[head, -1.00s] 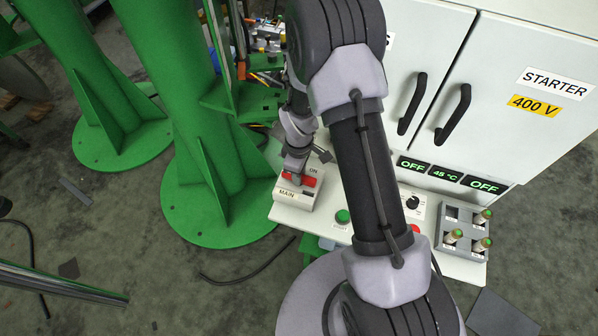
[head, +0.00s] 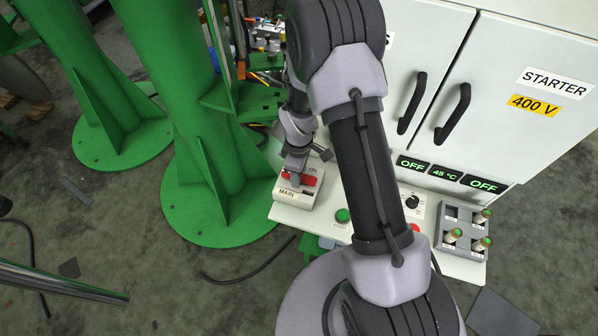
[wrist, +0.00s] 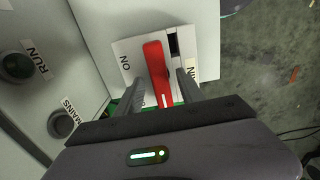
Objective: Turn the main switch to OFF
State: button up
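The main switch (head: 310,190) is a white box with a red handle and ON and MAIN labels, at the left end of the panel in the head view. My gripper (wrist: 160,78) is over it, with its two fingers on either side of the red handle (wrist: 156,62) in the wrist view. Gaps show between the fingers and the handle. The handle lies along the box face, between the ON label and a small dark window. The OFF label cannot be read.
The white panel carries a green button (head: 342,216), a black knob (head: 412,201) and a grey rack (head: 447,236) with several green-topped pieces. A white cabinet (head: 500,110) with black handles stands behind. A green column (head: 190,130) stands close on the left.

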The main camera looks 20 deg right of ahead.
notch_tip(320, 180, up, 18)
jog(key=p, duration=0.5)
jog(key=shift+f, duration=0.25)
jog(key=s+a+r+m+t+b, duration=0.1)
jog(key=s+r+m+b, duration=0.15)
jog(key=r, duration=0.35)
jog(key=s+r+m+t+b, duration=0.1)
jog(key=s+r+m, duration=0.1)
jog(key=r+m, duration=0.25)
jog(key=s+a+r+m+t+y+b, duration=0.1)
jog(key=s+r+m+t, duration=0.1)
jog(key=s, duration=0.5)
jog(key=s+a+r+m+t+y+b, duration=0.1)
jog(key=s+a+r+m+b, duration=0.1)
jog(key=s+r+m, duration=0.3)
jog(key=s+m, duration=0.1)
jog(key=s, duration=0.2)
jog(key=shift+t, duration=0.4)
jog(key=shift+a, duration=0.1)
